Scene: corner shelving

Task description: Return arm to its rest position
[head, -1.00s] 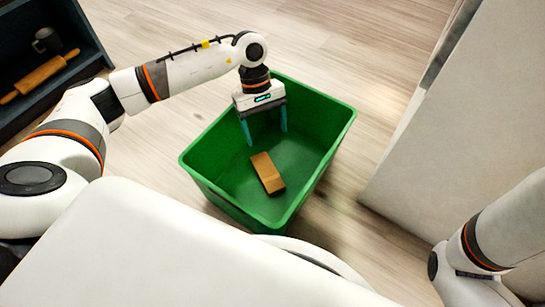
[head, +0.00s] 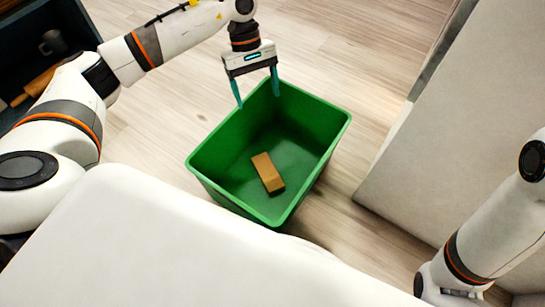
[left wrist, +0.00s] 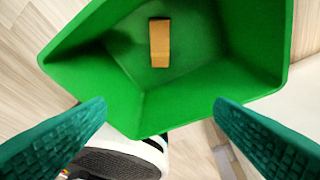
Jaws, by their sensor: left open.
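My left gripper (head: 257,90) is open and empty, with its two teal fingers apart above the far left rim of the green bin (head: 215,150). In the left wrist view the teal fingers (left wrist: 160,118) frame the near part of the bin (left wrist: 110,100). A brown block (head: 267,172) lies on the bin floor, clear of the gripper; it also shows in the left wrist view (left wrist: 160,43). My right arm is at the lower right of the head view, but its gripper is not in view.
A dark shelf (head: 75,25) at the upper left holds a grey mug (head: 52,42) and a rolling pin (head: 40,82), partly hidden by my left arm. A pale panel (head: 450,130) stands right of the bin. The wooden floor (head: 340,50) behind the bin is clear.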

